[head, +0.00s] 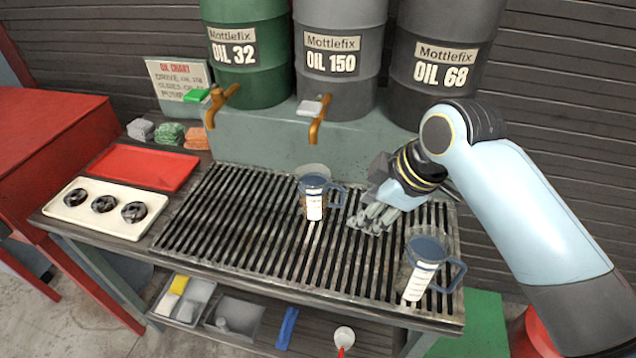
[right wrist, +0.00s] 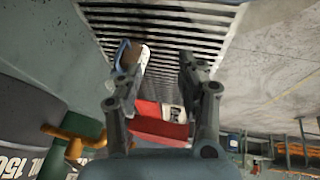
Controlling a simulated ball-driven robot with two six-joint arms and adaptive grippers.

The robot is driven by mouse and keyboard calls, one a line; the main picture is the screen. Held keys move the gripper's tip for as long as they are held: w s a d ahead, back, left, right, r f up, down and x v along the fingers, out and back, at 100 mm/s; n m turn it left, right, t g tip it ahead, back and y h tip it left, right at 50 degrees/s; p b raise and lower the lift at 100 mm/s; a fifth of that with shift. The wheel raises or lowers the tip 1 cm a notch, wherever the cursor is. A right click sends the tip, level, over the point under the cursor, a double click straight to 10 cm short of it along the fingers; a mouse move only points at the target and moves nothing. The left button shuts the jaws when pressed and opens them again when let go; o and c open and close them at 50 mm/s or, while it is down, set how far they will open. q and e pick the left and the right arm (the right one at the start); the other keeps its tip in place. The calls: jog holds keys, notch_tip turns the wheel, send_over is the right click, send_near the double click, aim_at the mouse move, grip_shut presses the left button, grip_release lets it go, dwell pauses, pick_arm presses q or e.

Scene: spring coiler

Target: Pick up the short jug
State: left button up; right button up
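Two clear jugs with blue rims, blue handles and white labels stand upright on the slatted drain grate (head: 235,215). One jug (head: 314,200) is near the middle, its handle to the right. The other jug (head: 424,272) is at the front right corner. I cannot tell for sure which is the short one. My right gripper (head: 370,218) is low over the grate between them, right of the middle jug's handle and apart from it. In the right wrist view its fingers (right wrist: 160,62) are spread with nothing between them; part of a jug (right wrist: 124,62) shows behind the left finger.
Three oil drums, green (head: 245,45), grey (head: 340,60) and dark (head: 445,60), stand behind, with orange taps (head: 318,122) over the grate. A red tray (head: 140,166) and a cream tray (head: 75,212) with black round parts lie left. The grate's left half is clear.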

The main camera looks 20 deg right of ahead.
aim_at(312, 186)
jog(key=w+a+f, duration=0.1)
jog(key=w+a, duration=0.1)
jog(key=w, duration=0.2)
jog(key=w+a, duration=0.1)
jog(key=w, duration=0.2)
jog(key=w+a+f+p, duration=0.1)
jog(key=w+a, duration=0.1)
jog(key=w, duration=0.2)
jog(key=shift+w+a+f, duration=0.3)
jog(key=shift+a, duration=0.05)
pick_arm(q)
jog(key=shift+s+a+r, duration=0.1)
jog(key=shift+s+r, duration=0.45)
jog(key=shift+r, duration=0.05)
jog(key=shift+s, duration=0.1)
pick_arm(e)
jog(key=shift+c, duration=0.3)
grip_shut()
